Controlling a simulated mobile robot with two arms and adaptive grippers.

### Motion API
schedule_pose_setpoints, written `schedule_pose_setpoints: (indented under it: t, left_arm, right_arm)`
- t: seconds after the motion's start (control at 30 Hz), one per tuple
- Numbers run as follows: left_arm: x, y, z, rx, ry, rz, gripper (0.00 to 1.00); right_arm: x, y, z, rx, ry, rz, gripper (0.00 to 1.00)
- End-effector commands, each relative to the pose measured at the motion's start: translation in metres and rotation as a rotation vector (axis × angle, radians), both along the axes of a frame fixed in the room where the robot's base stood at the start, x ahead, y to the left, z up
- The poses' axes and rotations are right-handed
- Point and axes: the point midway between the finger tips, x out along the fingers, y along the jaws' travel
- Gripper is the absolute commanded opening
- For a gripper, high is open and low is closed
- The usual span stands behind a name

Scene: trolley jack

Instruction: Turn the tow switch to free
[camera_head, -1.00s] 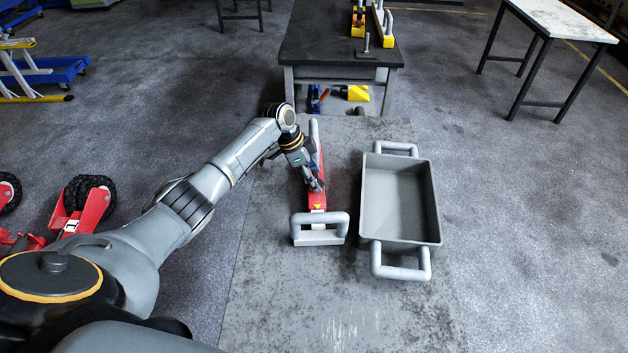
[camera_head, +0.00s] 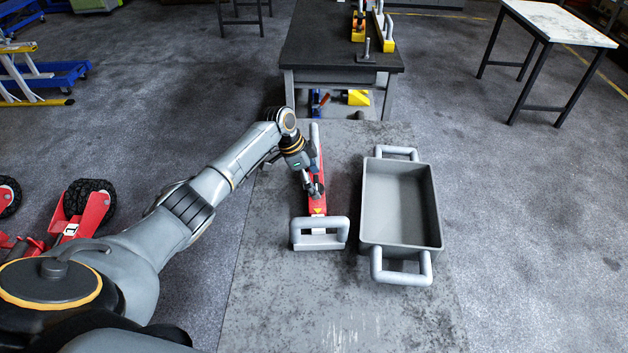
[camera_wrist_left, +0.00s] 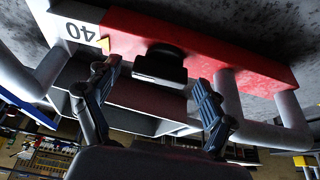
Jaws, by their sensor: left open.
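A black knob (camera_wrist_left: 160,65), which looks like the tow switch, stands out from the bar's face. My left gripper (camera_head: 316,190) is over the bar. In the left wrist view, its open fingers (camera_wrist_left: 155,82) are on either side of the knob; I cannot tell whether they touch it. My right gripper is not in view.
The empty grey tray (camera_head: 434,205) with a handle at each end stands just right of the bar. A dark workbench (camera_head: 320,40) is beyond it. A red wheeled thing (camera_head: 85,215) is at the left.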

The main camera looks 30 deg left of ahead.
Motion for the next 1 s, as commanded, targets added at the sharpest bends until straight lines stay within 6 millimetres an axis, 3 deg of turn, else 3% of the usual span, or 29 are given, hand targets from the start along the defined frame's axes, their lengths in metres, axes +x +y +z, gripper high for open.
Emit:
schedule_pose_setpoints:
  t: [0.17,0.63,0.8,1.0]
  left_arm:
    - [-0.001,0.004,0.012,-0.001,-0.003,0.0,0.83]
    - [-0.019,0.035,0.095,0.0,-0.002,0.001,0.83]
    - [-0.022,0.04,0.109,0.001,0.0,0.0,0.83]
    - [-0.023,0.04,0.111,0.0,0.0,0.0,0.83]
  right_arm:
    - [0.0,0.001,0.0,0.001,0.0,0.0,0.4]
    - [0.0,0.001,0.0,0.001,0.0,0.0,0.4]
    - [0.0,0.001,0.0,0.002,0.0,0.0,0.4]
    - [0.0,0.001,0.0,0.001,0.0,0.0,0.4]
